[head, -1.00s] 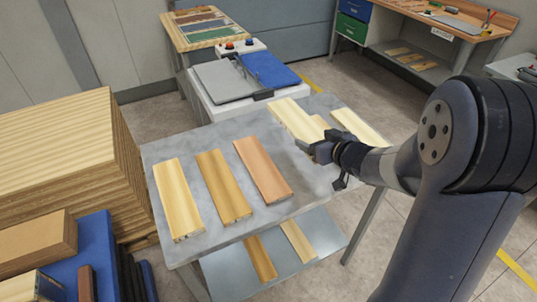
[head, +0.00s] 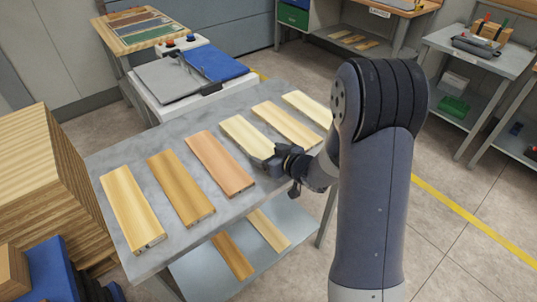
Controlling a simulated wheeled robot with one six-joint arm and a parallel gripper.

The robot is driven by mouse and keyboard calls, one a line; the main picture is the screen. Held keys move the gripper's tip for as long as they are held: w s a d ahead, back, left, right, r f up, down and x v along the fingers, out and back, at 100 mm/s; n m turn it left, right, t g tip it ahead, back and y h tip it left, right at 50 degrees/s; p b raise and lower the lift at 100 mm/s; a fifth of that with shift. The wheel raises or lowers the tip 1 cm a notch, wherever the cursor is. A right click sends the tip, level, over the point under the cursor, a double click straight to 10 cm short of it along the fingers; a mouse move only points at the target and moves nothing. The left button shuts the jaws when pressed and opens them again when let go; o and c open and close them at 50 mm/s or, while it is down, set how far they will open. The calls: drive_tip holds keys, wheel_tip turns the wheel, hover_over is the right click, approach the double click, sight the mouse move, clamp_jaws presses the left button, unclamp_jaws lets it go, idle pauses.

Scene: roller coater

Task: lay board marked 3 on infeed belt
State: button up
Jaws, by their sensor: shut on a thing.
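My gripper (head: 274,163) is shut on the near end of a pale wooden board (head: 246,136). The board is at the grey table, in line with the row of boards; I cannot tell whether it touches the top. No number is readable on any board, so I cannot tell which is marked 3. A blue belt-like surface (head: 213,63) lies on the white machine (head: 165,110) behind the table, beside a grey plate (head: 167,80). I cannot tell for sure that it is the infeed belt.
The grey table (head: 200,233) also bears a yellow board (head: 131,208), a brown board (head: 180,187), an orange-brown board (head: 220,163) and two pale boards (head: 287,125) on the right. Stacked timber (head: 45,190) stands at left. Two boards lie on the lower shelf (head: 205,270).

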drive_tip(key=shift+f, duration=0.15)
drive_tip(key=o, duration=1.1)
